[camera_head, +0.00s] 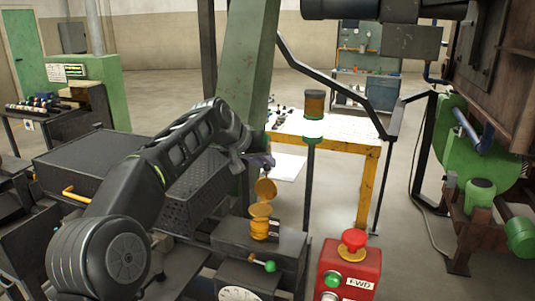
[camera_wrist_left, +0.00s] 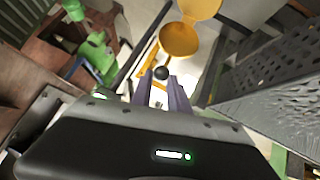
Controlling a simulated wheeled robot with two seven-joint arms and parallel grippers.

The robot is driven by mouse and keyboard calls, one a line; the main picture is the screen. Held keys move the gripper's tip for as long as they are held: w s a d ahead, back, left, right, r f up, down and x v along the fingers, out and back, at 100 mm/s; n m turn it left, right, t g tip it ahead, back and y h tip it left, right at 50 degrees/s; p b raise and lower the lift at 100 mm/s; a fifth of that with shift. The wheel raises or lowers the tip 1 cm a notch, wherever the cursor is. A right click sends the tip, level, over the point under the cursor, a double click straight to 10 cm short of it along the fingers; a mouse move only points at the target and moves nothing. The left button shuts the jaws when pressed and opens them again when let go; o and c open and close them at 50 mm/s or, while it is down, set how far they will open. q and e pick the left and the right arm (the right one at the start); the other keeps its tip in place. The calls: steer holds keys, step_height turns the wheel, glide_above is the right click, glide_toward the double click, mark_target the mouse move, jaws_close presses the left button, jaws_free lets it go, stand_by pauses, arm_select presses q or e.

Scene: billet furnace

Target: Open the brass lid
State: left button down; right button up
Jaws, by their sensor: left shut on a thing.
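The brass lid (camera_head: 265,188) stands raised on edge above a brass cup (camera_head: 259,228) on a dark block, with its round face toward the head camera. Another brass rounded part (camera_head: 260,210) shows between them. My left gripper (camera_head: 263,160) is at the lid's upper edge. In the left wrist view, the lid (camera_wrist_left: 180,41) lies just beyond my left gripper's fingertips (camera_wrist_left: 162,76). The fingers are shut on a small dark ball knob (camera_wrist_left: 161,73) by the lid's edge. My right gripper is in neither view.
A red button box (camera_head: 350,270) stands right of the dark block (camera_head: 285,250). A green-knobbed lever (camera_head: 269,265) is in front of the cup. A perforated dark box (camera_head: 190,190) is close on the left. A green post (camera_head: 245,80) rises behind my arm.

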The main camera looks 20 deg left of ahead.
arm_select(q)
steer(key=shift+w+d+r, duration=0.15)
steer(key=shift+w+r, duration=0.1)
steer(key=shift+r, duration=0.05)
steer(key=c, duration=1.3)
jaws_free()
steer(key=shift+d, duration=0.1)
steer(key=shift+o, duration=0.2)
steer(key=shift+f, duration=0.15)
steer(key=shift+s, duration=0.1)
steer(key=b+v, duration=0.1)
steer(key=v, duration=0.6)
steer(key=shift+s+r+b, duration=0.2)
steer(key=shift+r+b, duration=0.1)
